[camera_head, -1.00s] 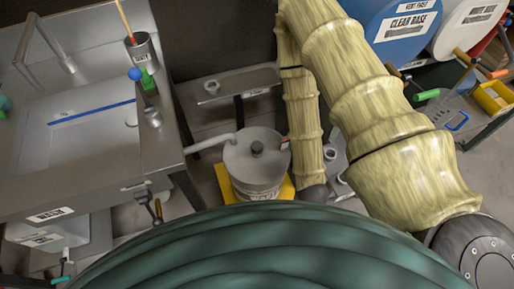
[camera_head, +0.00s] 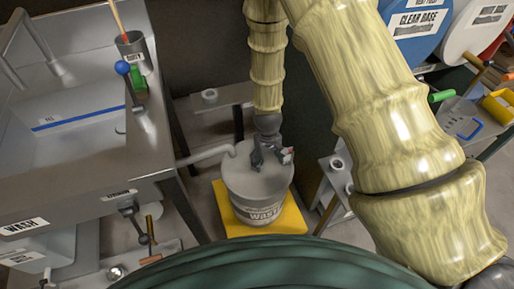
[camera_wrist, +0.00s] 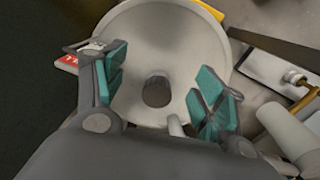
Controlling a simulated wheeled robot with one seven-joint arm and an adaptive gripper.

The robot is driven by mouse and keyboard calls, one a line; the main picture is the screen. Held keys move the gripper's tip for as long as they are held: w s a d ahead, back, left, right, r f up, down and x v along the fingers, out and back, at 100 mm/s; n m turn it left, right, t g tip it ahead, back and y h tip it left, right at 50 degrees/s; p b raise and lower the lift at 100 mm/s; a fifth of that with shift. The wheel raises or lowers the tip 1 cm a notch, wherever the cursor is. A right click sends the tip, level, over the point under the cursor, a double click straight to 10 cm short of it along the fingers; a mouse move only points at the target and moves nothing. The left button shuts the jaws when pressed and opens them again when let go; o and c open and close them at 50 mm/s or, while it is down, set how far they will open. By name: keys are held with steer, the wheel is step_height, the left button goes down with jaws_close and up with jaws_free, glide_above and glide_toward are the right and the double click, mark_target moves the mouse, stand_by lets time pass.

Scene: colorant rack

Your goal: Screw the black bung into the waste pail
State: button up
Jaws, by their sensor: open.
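The waste pail (camera_head: 242,190) is a grey drum with a "WASTE" label, standing on a yellow base (camera_head: 288,222). Its pale round lid also fills the middle of the wrist view (camera_wrist: 185,35). The black bung (camera_wrist: 157,92) shows there as a dark round knob near the middle of the lid, upright as far as I can tell. My gripper (camera_head: 268,152) is above the lid, pointing down, and hides the bung in the head view. In the wrist view my gripper's teal-padded fingers (camera_wrist: 163,88) are apart, one on each side of the bung, with visible gaps.
A grey pipe (camera_head: 206,154) runs from the wash bench (camera_head: 88,170) to the pail's left side. A red and white tag (camera_head: 287,154) sits at the lid's right edge. A low metal shelf (camera_head: 222,101) is behind. Drums and a tool rack stand at right.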

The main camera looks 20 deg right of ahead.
steer(key=w+a+r+b, duration=0.1)
steer(key=w+a+r, duration=0.1)
steer(key=w+r, duration=0.35)
steer(key=shift+n, duration=0.3)
steer(key=f, duration=0.8)
steer(key=w+f, duration=0.1)
steer(key=f, duration=0.3)
steer(key=shift+a+f+b, duration=0.1)
steer(key=shift+f+b, duration=0.15)
steer(key=shift+b, duration=0.15)
steer(key=c, duration=1.1)
steer(key=o, duration=1)
steer(key=shift+c, duration=0.2)
steer(key=n+p, duration=0.1)
steer(key=n, duration=0.2)
steer(key=shift+r, duration=0.1)
steer(key=n+p, duration=0.1)
steer(key=n, duration=0.2)
steer(key=shift+a+n, duration=0.1)
steer(key=shift+n, duration=0.3)
